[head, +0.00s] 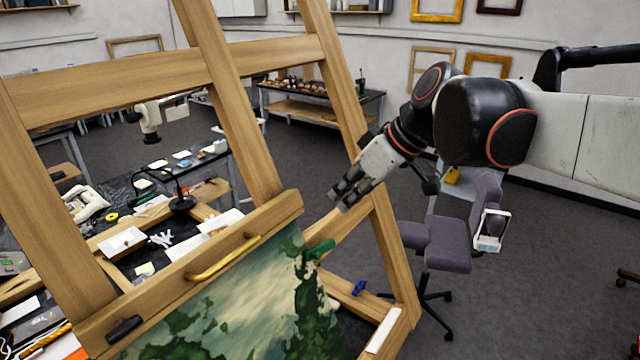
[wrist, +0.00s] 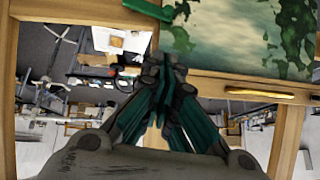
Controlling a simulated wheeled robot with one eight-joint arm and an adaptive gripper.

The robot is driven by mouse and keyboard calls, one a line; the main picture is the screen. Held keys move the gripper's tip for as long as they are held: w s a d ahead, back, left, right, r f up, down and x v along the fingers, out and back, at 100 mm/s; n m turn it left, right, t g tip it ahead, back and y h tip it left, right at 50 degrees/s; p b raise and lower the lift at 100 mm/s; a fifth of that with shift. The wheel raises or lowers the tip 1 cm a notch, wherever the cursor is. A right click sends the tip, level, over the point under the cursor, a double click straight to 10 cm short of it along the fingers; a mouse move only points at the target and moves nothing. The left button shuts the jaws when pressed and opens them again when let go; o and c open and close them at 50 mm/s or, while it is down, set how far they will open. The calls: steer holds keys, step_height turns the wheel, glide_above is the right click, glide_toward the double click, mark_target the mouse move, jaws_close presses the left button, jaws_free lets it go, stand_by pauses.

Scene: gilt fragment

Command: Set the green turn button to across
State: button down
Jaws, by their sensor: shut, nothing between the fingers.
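The green turn button (head: 320,250) sits at the upper right corner of the painting (head: 236,305). It sticks out sideways past the painting's edge, slightly tilted up to the right. In the wrist view the green turn button (wrist: 148,9) shows at the top, partly cut off by the frame. My gripper (head: 342,195) is shut and empty, above and slightly right of the button, apart from it. In the wrist view my gripper (wrist: 163,72) has its fingers together, pointing towards the painting's corner.
A brass handle (head: 222,260) and a black turn button (head: 125,328) are on the wooden rail along the painting's top. A blue turn button (head: 358,288) is lower right. Easel posts (head: 232,100) stand left of my arm. A grey chair (head: 440,245) stands behind, to the right.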

steer(key=p, duration=0.2)
glide_above(309, 252)
steer(key=d, duration=0.2)
step_height(309, 252, down, 8)
step_height(309, 252, down, 2)
steer(key=shift+f, duration=0.1)
steer(key=shift+s+d+f+p, duration=0.2)
steer(key=shift+f+p, duration=0.1)
steer(key=shift+f, duration=0.25)
steer(key=shift+a+f, duration=0.1)
steer(key=shift+f, duration=0.2)
steer(key=shift+s, duration=0.1)
steer(key=shift+s+a+f+n+t+h+b, duration=0.15)
steer(key=shift+s+f+n+t+h+b, duration=0.2)
steer(key=shift+s+f+n+b, duration=0.55)
steer(key=shift+w+r, duration=0.3)
steer(key=shift+r, duration=0.15)
steer(key=shift+w, duration=0.25)
steer(key=shift+s, duration=0.1)
